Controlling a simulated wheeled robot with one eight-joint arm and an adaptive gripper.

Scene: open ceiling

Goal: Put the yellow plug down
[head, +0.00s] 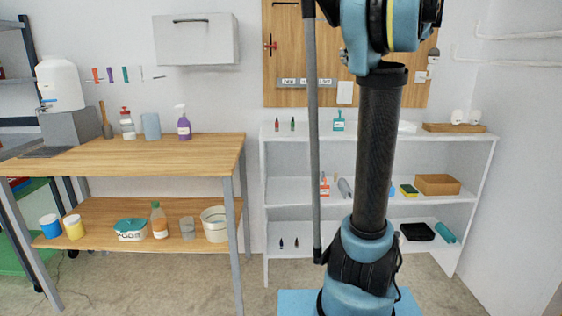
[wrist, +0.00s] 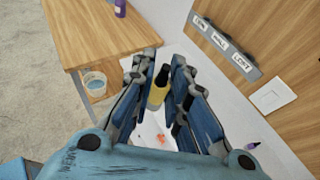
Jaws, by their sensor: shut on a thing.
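My gripper (wrist: 163,62) shows in the wrist view, with its two blue-grey fingers closed on the yellow plug (wrist: 156,96). The plug has a yellow body and a dark top end, and it sits between the fingers. The fingers cover part of its sides. It is held up in the air, with the white shelf unit (wrist: 150,138) below and behind it. In the head view only my arm shows; the gripper and the plug are out of sight there.
A wooden two-level table (head: 150,155) stands at left with bottles and tubs. A white shelf unit (head: 290,160) at right holds small bottles and a wooden box (head: 438,184), with free room on its boards. A wooden panel (head: 285,55) with labels hangs above it.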

